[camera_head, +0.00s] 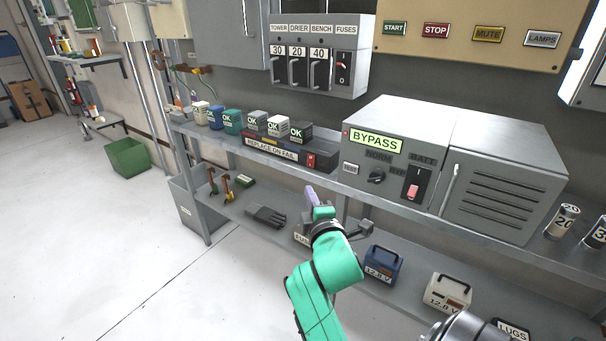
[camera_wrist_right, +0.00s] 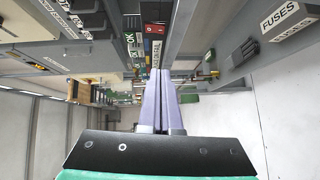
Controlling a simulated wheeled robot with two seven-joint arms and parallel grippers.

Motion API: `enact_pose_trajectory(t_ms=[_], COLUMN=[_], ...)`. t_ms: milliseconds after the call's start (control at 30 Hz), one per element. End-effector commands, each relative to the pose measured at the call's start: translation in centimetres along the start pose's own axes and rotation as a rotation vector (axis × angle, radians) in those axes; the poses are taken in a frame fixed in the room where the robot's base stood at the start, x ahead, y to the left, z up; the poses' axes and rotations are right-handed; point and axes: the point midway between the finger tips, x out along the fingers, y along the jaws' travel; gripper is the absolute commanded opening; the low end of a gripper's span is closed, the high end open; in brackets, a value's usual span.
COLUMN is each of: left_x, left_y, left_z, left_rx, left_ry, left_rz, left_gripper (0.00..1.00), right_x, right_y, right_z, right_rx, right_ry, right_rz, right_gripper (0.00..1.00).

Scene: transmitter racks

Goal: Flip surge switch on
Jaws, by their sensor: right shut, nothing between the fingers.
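A dark surge strip labelled "REPLACE ON FAIL" (camera_head: 272,153) lies on the upper shelf in the head view, with several "OK" modules on it. A red rocker switch (camera_head: 311,160) sits at its right end. Whether it is on or off is too small to tell. In the right wrist view the red switch (camera_wrist_right: 154,29) shows above the fingertips, beside the strip's white label. My right gripper (camera_head: 309,192) is below and in front of the shelf edge, apart from the switch. Its lilac fingers (camera_wrist_right: 162,100) are shut and empty. My left gripper is out of view.
A grey box with a "BYPASS" display (camera_head: 376,142) and a red-and-white switch stands right of the strip. A breaker panel (camera_head: 318,55) hangs above.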

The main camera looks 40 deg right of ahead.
Motion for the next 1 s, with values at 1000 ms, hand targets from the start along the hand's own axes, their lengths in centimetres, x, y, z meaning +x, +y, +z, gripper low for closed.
enact_pose_trajectory(t_ms=[1000], left_x=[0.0], left_y=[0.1], left_z=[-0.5], left_rx=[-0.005], left_ry=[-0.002], left_rz=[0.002], left_gripper=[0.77], right_x=[12.8], right_y=[-0.1], right_z=[2.8], right_rx=[0.002], right_ry=[0.001], right_rz=[-0.001], right_gripper=[0.00])
